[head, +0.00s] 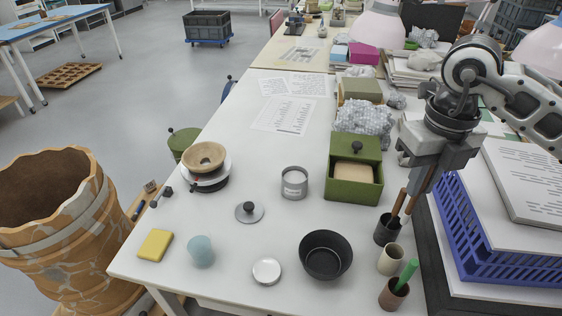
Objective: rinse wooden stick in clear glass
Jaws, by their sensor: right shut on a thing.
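My right gripper (421,182) reaches down from the upper right and is shut on a wooden stick (410,206). The stick slants down toward a dark cup (386,232) on the table's right side. Its lower end is hidden at the cup, so I cannot tell how far inside it is. Another brown stick (397,206) stands in the dark cup beside it. A pale blue, see-through glass (201,251) stands at the front left of the table, well apart from the gripper; it looks like the clear glass. My left gripper is not in view.
A black bowl (326,257), a round lid (266,271), a grey can (294,183) and a knobbed disc (249,212) stand between cup and glass. A yellow sponge (155,245) lies left of the glass. A blue crate (470,250) and a green box (354,190) flank the gripper.

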